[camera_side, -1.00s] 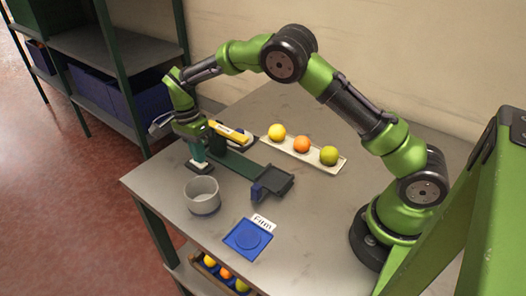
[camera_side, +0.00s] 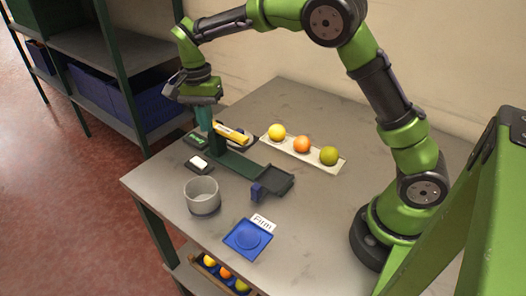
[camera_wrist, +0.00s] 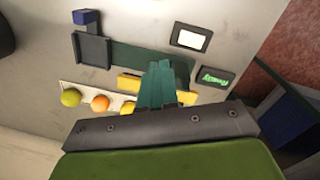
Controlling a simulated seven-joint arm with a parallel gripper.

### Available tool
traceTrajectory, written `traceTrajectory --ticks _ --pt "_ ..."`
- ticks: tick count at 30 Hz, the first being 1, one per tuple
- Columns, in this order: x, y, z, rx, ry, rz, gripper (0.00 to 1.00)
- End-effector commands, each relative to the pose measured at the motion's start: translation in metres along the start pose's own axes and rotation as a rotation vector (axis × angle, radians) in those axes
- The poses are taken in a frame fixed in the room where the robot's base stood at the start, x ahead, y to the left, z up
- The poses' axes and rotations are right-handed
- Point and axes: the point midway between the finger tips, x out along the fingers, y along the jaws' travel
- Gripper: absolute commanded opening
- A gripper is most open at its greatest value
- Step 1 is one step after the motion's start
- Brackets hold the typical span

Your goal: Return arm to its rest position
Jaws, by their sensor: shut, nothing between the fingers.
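My gripper (camera_side: 204,118) is in the air above the back left part of the table, over the dark green stand with the yellow bar (camera_side: 231,134). Its teal fingers are together with nothing between them. In the wrist view the shut fingers (camera_wrist: 160,85) point at the stand and cover part of the yellow bar. My arm arches up from its base at the right of the table.
A white tray (camera_side: 264,145) holds a yellow, an orange and a green fruit. Shelves (camera_side: 100,42) stand behind left.

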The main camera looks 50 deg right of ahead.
Motion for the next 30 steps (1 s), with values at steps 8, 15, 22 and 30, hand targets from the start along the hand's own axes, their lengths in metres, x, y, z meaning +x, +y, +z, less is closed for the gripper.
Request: traceTrajectory --ticks 8,15,22,30 --pt "-0.038 0.070 0.014 -0.406 0.013 -0.215 0.00" --pt "-0.060 0.145 0.038 -0.698 0.145 -0.418 0.00" --pt "-0.061 0.207 0.058 -0.828 0.317 -0.552 0.00" --pt "-0.071 0.234 0.064 -0.806 0.418 -0.627 0.00"
